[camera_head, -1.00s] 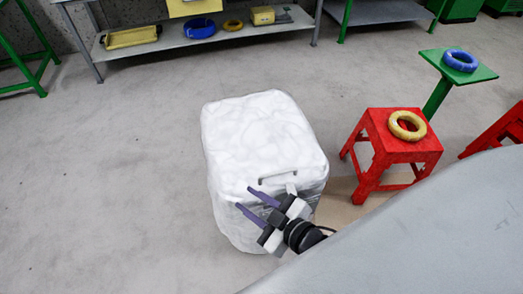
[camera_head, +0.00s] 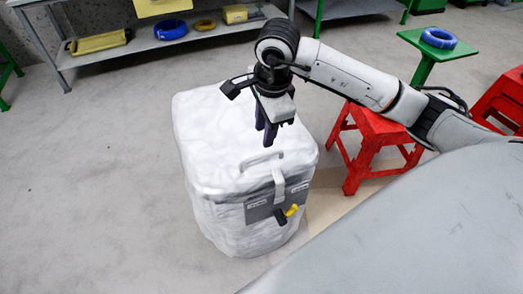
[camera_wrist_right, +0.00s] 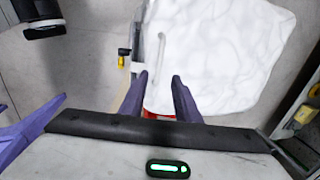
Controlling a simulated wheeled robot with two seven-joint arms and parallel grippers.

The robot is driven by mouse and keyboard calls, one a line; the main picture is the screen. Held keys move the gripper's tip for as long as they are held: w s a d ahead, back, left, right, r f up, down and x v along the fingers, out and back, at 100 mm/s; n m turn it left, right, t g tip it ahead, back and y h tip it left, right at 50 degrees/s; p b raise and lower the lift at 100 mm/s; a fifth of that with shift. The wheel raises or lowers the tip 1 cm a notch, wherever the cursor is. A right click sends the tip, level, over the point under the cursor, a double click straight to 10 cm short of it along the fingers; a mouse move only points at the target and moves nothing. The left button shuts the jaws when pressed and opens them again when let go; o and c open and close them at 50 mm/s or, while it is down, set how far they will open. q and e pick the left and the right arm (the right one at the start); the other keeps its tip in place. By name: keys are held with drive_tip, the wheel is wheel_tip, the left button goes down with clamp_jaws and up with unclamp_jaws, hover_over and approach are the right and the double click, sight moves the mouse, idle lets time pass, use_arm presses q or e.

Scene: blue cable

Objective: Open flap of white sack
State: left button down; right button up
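The white sack (camera_head: 215,130) is a bulky, boxy white bag on the floor. Its flat top has a small loop handle (camera_head: 262,160) near the front edge. A pale strap (camera_head: 279,186) hangs from the top over a grey front panel with a yellow and black piece (camera_head: 290,212). My right gripper (camera_head: 267,138) points down just above the top near the handle, fingers apart and empty. In the right wrist view its fingers (camera_wrist_right: 160,80) point toward the sack (camera_wrist_right: 215,50). Purple parts at that view's left may be my left gripper; I cannot tell.
A red stool (camera_head: 365,140) stands right of the sack, partly behind my right arm. A green stand with a blue cable coil (camera_head: 438,38) is behind it. A grey shelf (camera_head: 100,48) stands at the back. The floor left of the sack is clear.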

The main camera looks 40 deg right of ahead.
sight(261, 156)
drive_tip(key=f, duration=0.3)
drive_tip(key=w+f, duration=0.1)
drive_tip(key=f, duration=0.2)
drive_tip(key=w+f, duration=0.1)
drive_tip(key=f, duration=0.2)
drive_tip(key=shift+d+f+b, duration=0.2)
drive_tip(key=shift+f+b, duration=0.15)
drive_tip(key=shift+s, duration=0.1)
clamp_jaws()
